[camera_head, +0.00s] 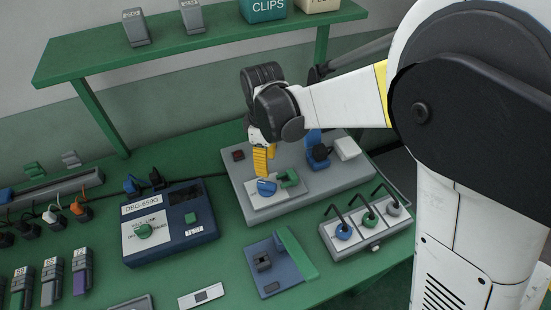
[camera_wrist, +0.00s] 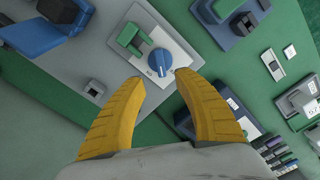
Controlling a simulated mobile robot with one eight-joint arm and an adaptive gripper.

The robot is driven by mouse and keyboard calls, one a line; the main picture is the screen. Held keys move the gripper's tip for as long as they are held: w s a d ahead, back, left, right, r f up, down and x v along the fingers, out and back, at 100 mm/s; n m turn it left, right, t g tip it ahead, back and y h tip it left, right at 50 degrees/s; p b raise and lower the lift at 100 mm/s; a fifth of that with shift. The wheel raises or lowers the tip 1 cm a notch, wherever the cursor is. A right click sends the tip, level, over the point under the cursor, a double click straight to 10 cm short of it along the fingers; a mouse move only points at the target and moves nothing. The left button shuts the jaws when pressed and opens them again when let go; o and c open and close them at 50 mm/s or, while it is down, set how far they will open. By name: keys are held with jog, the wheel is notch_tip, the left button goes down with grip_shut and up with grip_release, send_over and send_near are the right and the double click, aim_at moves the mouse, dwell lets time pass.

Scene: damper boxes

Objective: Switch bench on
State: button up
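A grey bench unit (camera_head: 340,176) stands on the green table. On it a white plate (camera_head: 251,198) carries a blue knob (camera_head: 266,188) and a green handle-like part (camera_head: 289,178). A small dark red button (camera_head: 238,155) sits at the unit's left corner. In the wrist view the blue knob (camera_wrist: 161,61) has a white mark, and the green part (camera_wrist: 131,38) is beside it. My gripper (camera_wrist: 161,79) has its two yellow fingers apart, with nothing between them. In the head view my gripper (camera_head: 262,172) points down just above the knob; contact cannot be told.
A blue-green fixture (camera_head: 281,264) and a grey block with several coloured knobs (camera_head: 366,225) stand in front. A blue clamp (camera_head: 315,143) and white block (camera_head: 347,148) stand right of my gripper.

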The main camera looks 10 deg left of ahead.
aim_at(267, 183)
notch_tip(267, 183, down, 10)
jog(key=b, duration=0.3)
jog(key=shift+f, duration=0.2)
grip_shut()
